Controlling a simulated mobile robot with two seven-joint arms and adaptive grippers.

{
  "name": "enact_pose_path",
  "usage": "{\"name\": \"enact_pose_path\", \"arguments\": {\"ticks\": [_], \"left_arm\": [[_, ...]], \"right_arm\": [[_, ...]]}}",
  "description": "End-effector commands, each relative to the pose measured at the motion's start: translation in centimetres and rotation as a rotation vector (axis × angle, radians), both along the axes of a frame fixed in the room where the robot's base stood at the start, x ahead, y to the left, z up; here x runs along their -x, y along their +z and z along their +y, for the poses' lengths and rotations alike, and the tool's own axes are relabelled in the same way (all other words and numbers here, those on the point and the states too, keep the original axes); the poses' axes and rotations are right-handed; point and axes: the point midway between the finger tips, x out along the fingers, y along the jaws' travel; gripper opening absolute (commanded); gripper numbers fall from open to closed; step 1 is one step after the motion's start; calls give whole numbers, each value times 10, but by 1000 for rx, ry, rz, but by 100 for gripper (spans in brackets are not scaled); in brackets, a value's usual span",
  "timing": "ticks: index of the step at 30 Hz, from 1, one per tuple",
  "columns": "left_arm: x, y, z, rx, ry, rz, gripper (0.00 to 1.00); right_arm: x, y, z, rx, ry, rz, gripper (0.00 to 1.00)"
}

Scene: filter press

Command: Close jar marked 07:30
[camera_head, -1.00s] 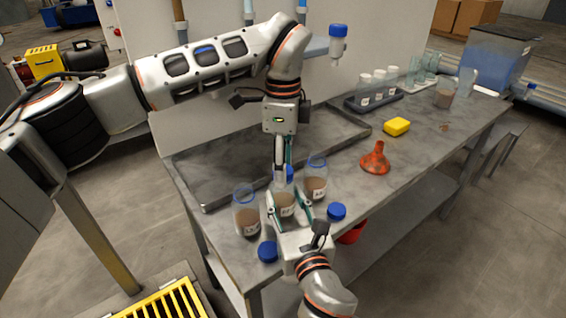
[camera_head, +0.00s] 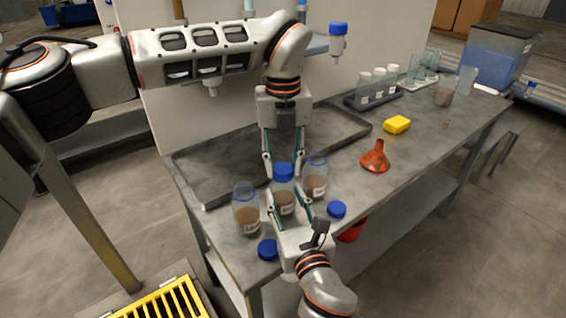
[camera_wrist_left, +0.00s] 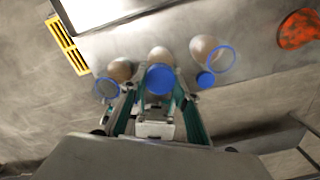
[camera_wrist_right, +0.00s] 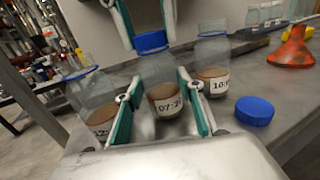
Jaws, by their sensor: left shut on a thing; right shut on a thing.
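The middle jar (camera_head: 284,200) is clear with brown contents, and its partly covered label reads about 07:3 in the right wrist view (camera_wrist_right: 165,101). It stands upright on the table. A blue lid (camera_head: 283,171) sits on its mouth and looks about level; whether it is tight I cannot tell. My left gripper (camera_head: 283,163) points down from above, shut on this lid, which shows between its fingers in the left wrist view (camera_wrist_left: 160,79). My right gripper (camera_head: 288,208) is shut on the jar's body from the front.
Uncapped jars stand close on both sides: a left jar (camera_head: 246,213) and a right jar (camera_head: 315,178). Loose blue lids lie at the front edge (camera_head: 268,250) and right of the jars (camera_head: 336,210). An orange funnel (camera_head: 375,157) and yellow sponge (camera_head: 397,125) lie farther right. A grey tray (camera_head: 215,193) is behind.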

Motion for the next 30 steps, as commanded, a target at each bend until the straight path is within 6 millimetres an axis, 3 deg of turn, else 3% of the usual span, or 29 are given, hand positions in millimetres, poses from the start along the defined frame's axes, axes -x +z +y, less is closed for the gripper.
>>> {"name": "enact_pose_path", "arguments": {"ticks": [21, 23, 27, 28, 30], "left_arm": [[-1, -1, 0, -2, -1341, -1, 4], [-1, -1, 0, -2, -1420, 0, 4], [0, -1, 0, -1, -1406, 0, 4], [0, -1, 0, -1, -1405, 0, 35], [0, -1, 0, 0, -1405, -1, 47]], "right_arm": [[0, 0, 0, 0, -1, 0, 0], [0, 0, 0, 0, -1, 0, 0], [0, 0, 0, 0, -1, 0, 0], [0, 0, 0, 0, -1, 0, 0], [0, 0, 0, 0, -1, 0, 0]]}}
